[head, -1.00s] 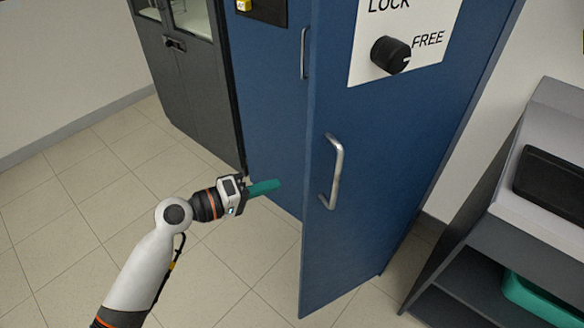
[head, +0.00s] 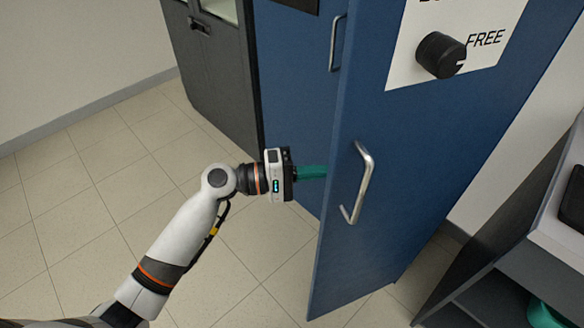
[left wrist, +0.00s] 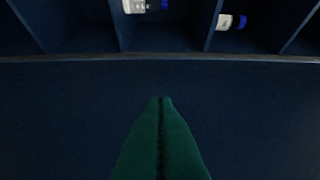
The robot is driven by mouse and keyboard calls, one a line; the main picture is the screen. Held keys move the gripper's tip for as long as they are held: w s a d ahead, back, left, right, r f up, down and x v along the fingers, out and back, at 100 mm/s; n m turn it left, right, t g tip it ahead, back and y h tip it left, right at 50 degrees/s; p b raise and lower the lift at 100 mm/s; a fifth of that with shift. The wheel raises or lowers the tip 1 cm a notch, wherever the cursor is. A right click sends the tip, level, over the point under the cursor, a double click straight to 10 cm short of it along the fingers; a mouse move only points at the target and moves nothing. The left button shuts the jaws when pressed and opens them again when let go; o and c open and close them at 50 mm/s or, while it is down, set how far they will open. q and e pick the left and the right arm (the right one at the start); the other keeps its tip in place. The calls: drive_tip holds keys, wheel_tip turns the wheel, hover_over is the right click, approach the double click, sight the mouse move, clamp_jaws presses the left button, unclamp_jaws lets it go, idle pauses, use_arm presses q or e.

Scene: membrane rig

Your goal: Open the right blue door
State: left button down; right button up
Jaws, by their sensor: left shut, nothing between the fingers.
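The right blue door (head: 410,150) stands ajar, its free edge toward the left of the head view. It carries a silver bar handle (head: 360,185) and a black knob (head: 440,55) on a white plate, its mark toward "FREE". My left gripper (head: 325,171) is shut and empty, its green fingers reaching the door's free edge, left of the handle. Whether they touch the door or pass behind it, I cannot tell. In the left wrist view the shut fingers (left wrist: 161,100) point over a dark blue surface toward shelf compartments holding bottles (left wrist: 145,6). My right gripper is out of view.
Another blue panel (head: 290,90) with a silver handle (head: 336,42) is behind, to the left. A dark grey cabinet (head: 220,70) stands at the upper left. A grey bench (head: 540,240) is close on the right. Tiled floor (head: 90,220) is clear at left.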

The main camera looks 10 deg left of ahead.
sight(327, 187)
use_arm(q)
drive_tip(key=s, duration=0.1)
drive_tip(key=s+d, duration=0.1)
drive_tip(key=s+p, duration=0.1)
drive_tip(key=shift+s+d, duration=0.1)
drive_tip(key=shift+d, duration=0.25)
drive_tip(key=shift+s+d, duration=0.1)
drive_tip(key=s+d+n+t+y+p, duration=0.2)
drive_tip(key=s+d+p, duration=0.5)
drive_tip(key=s+d, duration=0.4)
drive_tip(key=shift+s+n+t, duration=0.5)
drive_tip(key=shift+s+t, duration=0.6)
drive_tip(key=shift+s, duration=0.15)
drive_tip(key=shift+w+a, duration=0.1)
